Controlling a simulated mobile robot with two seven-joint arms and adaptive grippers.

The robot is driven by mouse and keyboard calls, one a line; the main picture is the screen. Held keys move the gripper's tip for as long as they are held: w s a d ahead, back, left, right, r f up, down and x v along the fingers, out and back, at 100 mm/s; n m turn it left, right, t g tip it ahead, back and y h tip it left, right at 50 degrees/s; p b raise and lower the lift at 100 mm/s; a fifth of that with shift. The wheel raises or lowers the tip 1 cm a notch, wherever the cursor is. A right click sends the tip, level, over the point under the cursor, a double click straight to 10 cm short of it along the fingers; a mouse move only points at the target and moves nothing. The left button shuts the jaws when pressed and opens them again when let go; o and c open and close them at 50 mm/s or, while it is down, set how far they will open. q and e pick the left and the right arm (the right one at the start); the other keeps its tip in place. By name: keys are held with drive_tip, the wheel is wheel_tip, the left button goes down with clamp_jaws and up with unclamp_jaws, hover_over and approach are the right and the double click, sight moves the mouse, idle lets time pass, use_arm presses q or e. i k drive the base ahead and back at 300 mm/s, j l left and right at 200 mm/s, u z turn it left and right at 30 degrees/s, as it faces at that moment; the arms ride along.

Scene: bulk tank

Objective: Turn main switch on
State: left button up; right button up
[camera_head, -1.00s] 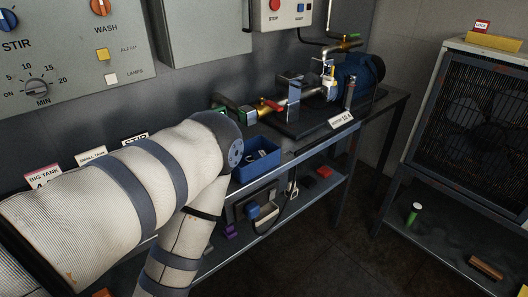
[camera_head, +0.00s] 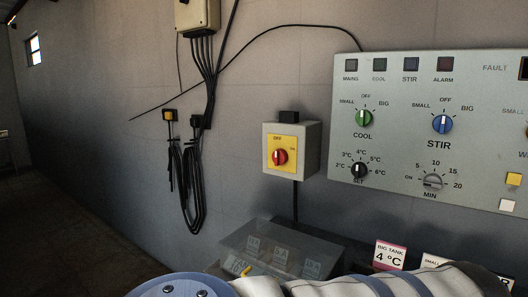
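The main switch is a grey box (camera_head: 308,148) on the wall with a yellow plate (camera_head: 272,142) and a red rotary knob (camera_head: 281,157). It stands in the middle of the head view, left of the large control panel. The plate has OFF at its top and ON at its right. The knob's grip looks roughly upright, toward OFF, but it is small. The panel's MAINS lamp (camera_head: 351,65) looks dark. One of my arms crosses the bottom edge, below the switch. Neither gripper is in view.
The control panel (camera_head: 400,150) has green, blue and black knobs. Below the switch are a clear-topped grey box (camera_head: 285,247) and a BIG TANK 4 °C sign (camera_head: 389,255). Black cables (camera_head: 190,190) hang at left. The wall right around the switch is clear.

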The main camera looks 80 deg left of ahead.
sight(279, 157)
drive_tip(key=u, duration=2.35)
